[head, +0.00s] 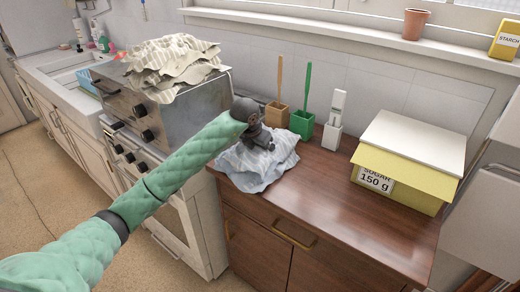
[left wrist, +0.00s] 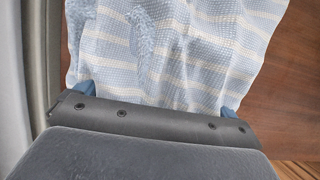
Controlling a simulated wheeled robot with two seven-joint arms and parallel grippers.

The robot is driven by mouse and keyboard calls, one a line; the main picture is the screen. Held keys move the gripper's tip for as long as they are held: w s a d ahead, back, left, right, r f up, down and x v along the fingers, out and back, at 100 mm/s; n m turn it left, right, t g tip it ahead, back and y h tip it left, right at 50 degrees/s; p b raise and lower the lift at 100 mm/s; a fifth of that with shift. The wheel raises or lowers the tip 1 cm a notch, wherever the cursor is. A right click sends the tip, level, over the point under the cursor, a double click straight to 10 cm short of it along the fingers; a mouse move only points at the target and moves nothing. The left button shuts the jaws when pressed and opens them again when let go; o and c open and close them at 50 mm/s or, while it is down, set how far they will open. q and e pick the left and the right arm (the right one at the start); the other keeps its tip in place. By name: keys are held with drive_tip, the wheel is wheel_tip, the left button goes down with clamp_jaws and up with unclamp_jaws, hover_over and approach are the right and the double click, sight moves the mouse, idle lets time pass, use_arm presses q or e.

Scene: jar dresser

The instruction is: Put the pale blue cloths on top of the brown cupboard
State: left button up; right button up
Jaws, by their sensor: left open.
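The pale blue cloths (head: 270,162) lie in a crumpled pile on the left end of the brown cupboard (head: 345,215), with a corner hanging over its front edge. In the left wrist view the cloth (left wrist: 185,55) shows pale blue with cream stripes. My left gripper (head: 262,138) is over the pile, its arm reaching in from the left. In the left wrist view its two blue fingertips (left wrist: 157,98) are wide apart, with the cloth in front of and between them. Whether they touch the cloth is unclear. My right gripper is not in view.
A steel oven (head: 195,112) with cream striped cloths (head: 172,62) on top stands left of the cupboard. Brush holders (head: 301,122) stand at the cupboard's back. A yellow sugar box (head: 405,175) is at its right. The cupboard top's middle is clear.

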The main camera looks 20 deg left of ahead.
use_arm(q)
drive_tip(key=shift+r, duration=0.1)
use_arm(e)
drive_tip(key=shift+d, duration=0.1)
use_arm(q)
drive_tip(key=shift+r, duration=0.2)
drive_tip(key=b+v, duration=0.2)
drive_tip(key=v, duration=0.9)
drive_tip(key=shift+s+r, duration=0.2)
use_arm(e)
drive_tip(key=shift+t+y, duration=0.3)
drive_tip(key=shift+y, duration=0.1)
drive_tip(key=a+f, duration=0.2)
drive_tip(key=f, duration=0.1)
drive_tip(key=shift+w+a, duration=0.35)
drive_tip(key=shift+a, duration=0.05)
